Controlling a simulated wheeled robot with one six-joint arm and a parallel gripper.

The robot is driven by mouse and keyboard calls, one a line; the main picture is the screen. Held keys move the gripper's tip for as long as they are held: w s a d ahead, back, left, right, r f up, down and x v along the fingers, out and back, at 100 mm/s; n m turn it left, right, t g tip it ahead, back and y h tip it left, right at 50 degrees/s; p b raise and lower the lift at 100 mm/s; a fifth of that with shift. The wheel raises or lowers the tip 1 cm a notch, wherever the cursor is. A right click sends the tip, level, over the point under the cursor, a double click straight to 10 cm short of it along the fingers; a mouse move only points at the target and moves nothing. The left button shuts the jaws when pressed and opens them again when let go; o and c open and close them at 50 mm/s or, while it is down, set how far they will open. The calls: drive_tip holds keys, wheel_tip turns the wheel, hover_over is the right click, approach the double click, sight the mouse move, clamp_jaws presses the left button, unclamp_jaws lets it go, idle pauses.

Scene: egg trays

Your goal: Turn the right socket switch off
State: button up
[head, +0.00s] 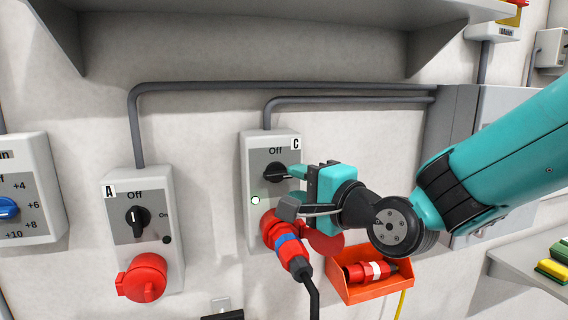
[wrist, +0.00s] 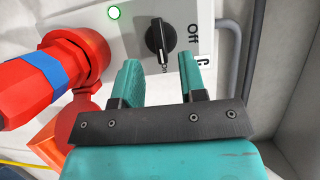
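The right socket box (head: 255,222), labelled C, is on the wall with a black rotary switch (head: 275,173) under the word Off. The switch also shows in the wrist view (wrist: 160,39). A green light (head: 255,200) on the box is lit. My gripper (head: 293,188) is just in front of the box, to the right of the switch. In the wrist view my gripper (wrist: 158,66) is open and empty, its fingers apart, with the switch beyond the gap between them. I see no contact.
A red plug (head: 290,250) with a blue band sits in the right socket, its black cable hanging. An orange bin (head: 372,290) with a red plug is below my gripper. Socket box A (head: 150,220) is at left. A grey shelf (head: 270,30) overhangs above.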

sight(282, 176)
drive_tip(key=shift+p+x, duration=0.6)
drive_tip(key=shift+x, duration=1.65)
drive_tip(key=shift+c, duration=0.4)
clamp_jaws()
